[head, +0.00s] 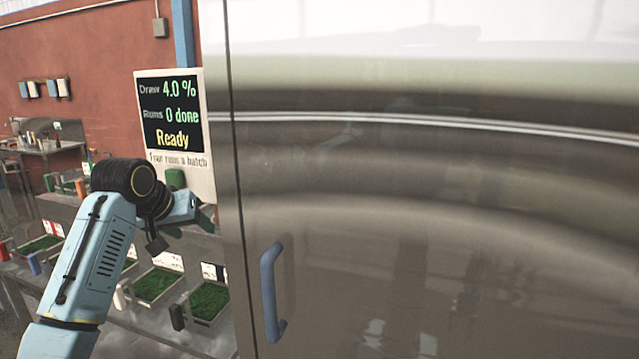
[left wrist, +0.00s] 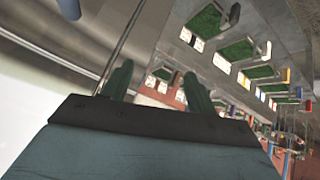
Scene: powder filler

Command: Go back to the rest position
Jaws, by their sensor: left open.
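My left arm comes in from the lower left in the head view. Its gripper (head: 207,218) is beside the left edge of the large steel door, in front of the shelf and below the display panel (head: 172,115). The panel reads "Draw 4.0 %", "Runs 0 done" and "Ready". In the left wrist view the two green fingers of the left gripper (left wrist: 156,84) are spread apart with nothing between them. A green button (head: 175,178) shows under the panel, just above my wrist. My right gripper is in neither view.
The steel door (head: 450,240) with a blue handle (head: 271,295) fills the right side. Trays with green contents (head: 157,285) and small coloured containers line the shelf at left. A workbench (head: 45,147) stands farther back by the red wall (head: 90,60).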

